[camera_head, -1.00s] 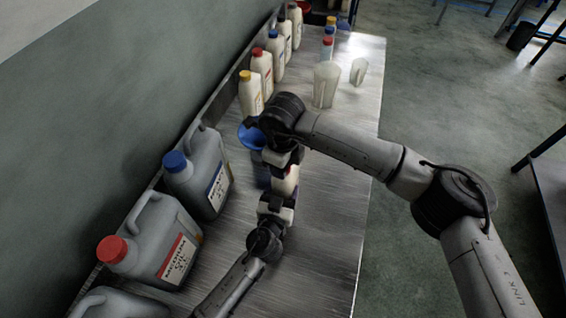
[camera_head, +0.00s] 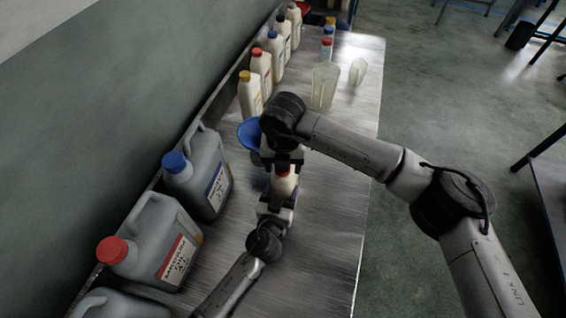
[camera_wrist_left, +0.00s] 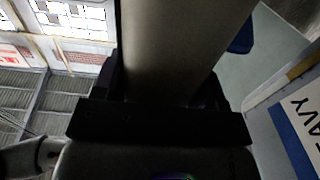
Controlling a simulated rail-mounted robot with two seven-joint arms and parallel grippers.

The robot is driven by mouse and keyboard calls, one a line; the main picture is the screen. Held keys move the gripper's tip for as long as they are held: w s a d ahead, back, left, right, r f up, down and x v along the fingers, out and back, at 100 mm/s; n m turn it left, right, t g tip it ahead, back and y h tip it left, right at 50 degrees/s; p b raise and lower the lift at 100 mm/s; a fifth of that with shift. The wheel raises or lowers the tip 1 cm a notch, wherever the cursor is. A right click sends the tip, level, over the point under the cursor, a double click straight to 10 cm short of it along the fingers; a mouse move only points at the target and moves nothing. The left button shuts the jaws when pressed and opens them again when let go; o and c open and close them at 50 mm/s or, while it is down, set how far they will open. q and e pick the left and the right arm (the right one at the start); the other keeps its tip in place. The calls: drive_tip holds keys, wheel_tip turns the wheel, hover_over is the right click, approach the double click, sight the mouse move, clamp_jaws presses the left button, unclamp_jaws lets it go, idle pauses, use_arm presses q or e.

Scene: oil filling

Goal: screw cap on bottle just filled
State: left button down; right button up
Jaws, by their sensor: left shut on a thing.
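A cream bottle (camera_head: 285,187) stands near the middle of the bench with a red cap (camera_head: 283,170) at its top. My left gripper (camera_head: 275,208) is shut on the bottle's body from the near side. In the left wrist view the bottle (camera_wrist_left: 185,45) runs as a broad pale band through the jaws. My right gripper (camera_head: 286,164) is right above the bottle, at the cap. Its fingers are dark and partly hidden, so I cannot tell whether they touch the cap. How far the cap sits on the neck is also unclear.
Grey jugs with a blue cap (camera_head: 174,162) and a red cap (camera_head: 112,250) stand along the wall at left. A blue funnel (camera_head: 250,134) is beside my right wrist. Several cream bottles (camera_head: 262,68) line the back. A translucent beaker (camera_head: 323,85) stands beyond. The bench's right side is clear.

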drive_tip(key=shift+o, duration=0.5)
drive_tip(key=shift+r, duration=0.1)
wheel_tip(320, 180, up, 12)
idle(0.4)
use_arm(q)
drive_tip(key=shift+c, duration=0.5)
unclamp_jaws()
drive_tip(key=shift+s, duration=0.1)
drive_tip(key=v, duration=1.3)
drive_tip(key=shift+s+a, duration=0.2)
drive_tip(key=shift+s, duration=0.1)
use_arm(e)
drive_tip(key=shift+f, duration=0.2)
